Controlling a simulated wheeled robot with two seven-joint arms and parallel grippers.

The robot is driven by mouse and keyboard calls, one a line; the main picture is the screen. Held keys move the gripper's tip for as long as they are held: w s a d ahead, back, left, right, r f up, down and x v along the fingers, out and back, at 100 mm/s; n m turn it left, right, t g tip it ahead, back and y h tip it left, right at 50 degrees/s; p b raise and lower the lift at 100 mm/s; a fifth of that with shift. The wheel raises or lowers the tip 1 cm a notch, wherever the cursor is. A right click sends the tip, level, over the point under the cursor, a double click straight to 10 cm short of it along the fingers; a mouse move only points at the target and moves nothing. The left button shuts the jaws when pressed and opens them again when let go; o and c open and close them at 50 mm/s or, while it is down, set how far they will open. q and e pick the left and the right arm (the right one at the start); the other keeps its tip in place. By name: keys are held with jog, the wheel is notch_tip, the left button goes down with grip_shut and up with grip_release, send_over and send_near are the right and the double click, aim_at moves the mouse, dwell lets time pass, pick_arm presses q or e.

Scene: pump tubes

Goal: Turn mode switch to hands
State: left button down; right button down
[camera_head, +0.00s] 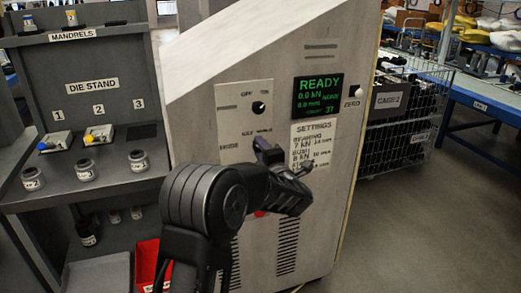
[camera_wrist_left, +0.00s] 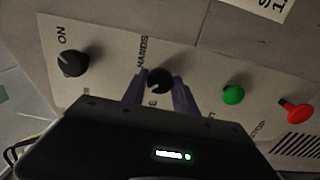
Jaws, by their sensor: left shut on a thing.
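The mode switch (camera_wrist_left: 158,80) is a small black knob on the pale control plate, with the word HANDS printed beside it in the left wrist view. My left gripper (camera_wrist_left: 158,88) has one finger on each side of the knob and is shut on it. In the head view my left gripper (camera_head: 268,152) reaches the lower part of the plate and hides the switch. I cannot tell exactly which way the knob points. My right gripper is in neither view.
Another black knob (camera_wrist_left: 73,63) marked ON, a green button (camera_wrist_left: 233,95) and a red button (camera_wrist_left: 296,111) share the plate. A screen (camera_head: 318,96) reads READY. A die stand (camera_head: 92,84) stands left, a wire cage (camera_head: 405,110) right.

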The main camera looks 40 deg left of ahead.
pick_arm(q)
jog(key=shift+m, duration=0.3)
jog(key=shift+m+p, duration=4.75)
jog(key=shift+m, duration=3.95)
jog(key=shift+f, duration=0.1)
jog(key=c, duration=1)
grip_release()
